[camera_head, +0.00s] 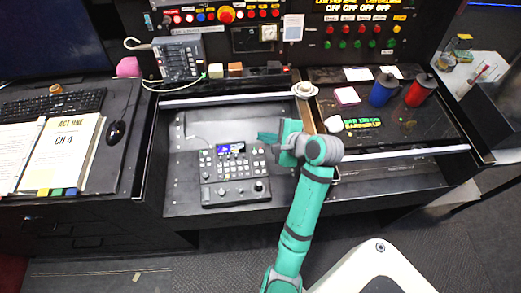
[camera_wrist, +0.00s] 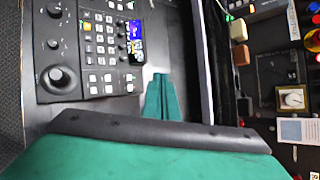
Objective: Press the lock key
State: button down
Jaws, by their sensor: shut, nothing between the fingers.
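A dark control console (camera_head: 235,187) with rows of pale square keys, a small lit screen (camera_head: 231,148) and several knobs lies in the open black tray of the desk. The console (camera_wrist: 100,80) also shows in the wrist view, turned sideways, with its screen (camera_wrist: 135,40) near the top. Key labels are too small to read, so I cannot tell which one is the lock key. My gripper (camera_head: 262,137) is shut and empty, by the console's upper right corner in the head view. In the wrist view its green fingers (camera_wrist: 161,78) are together, beside the console's edge; whether they touch anything is unclear.
A keypad phone (camera_head: 180,60) stands behind the tray. A panel of coloured buttons (camera_head: 226,14) rises at the back. A blue mug (camera_head: 382,90) and a red mug (camera_head: 420,90) stand at right. An open binder (camera_head: 62,150) and keyboard (camera_head: 55,103) lie at left.

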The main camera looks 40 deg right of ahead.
jog(key=shift+w+d+f, duration=0.1)
jog(key=shift+w+f, duration=0.05)
jog(key=shift+f, duration=1.25)
jog(key=shift+w+d+f, duration=0.1)
jog(key=shift+w+f, duration=0.05)
jog(key=shift+f, duration=1.2)
jog(key=shift+w+d+f, duration=0.1)
jog(key=shift+w+f, duration=0.05)
jog(key=shift+f, duration=1.25)
jog(key=shift+f, duration=0.4)
jog(key=shift+f, duration=0.3)
jog(key=shift+r, duration=0.75)
jog(key=shift+s+a+r, duration=0.1)
jog(key=shift+s+r, duration=0.1)
jog(key=shift+r, duration=1.05)
jog(key=shift+s+a+r, duration=0.1)
jog(key=shift+s+r, duration=0.05)
jog(key=shift+r, duration=1.05)
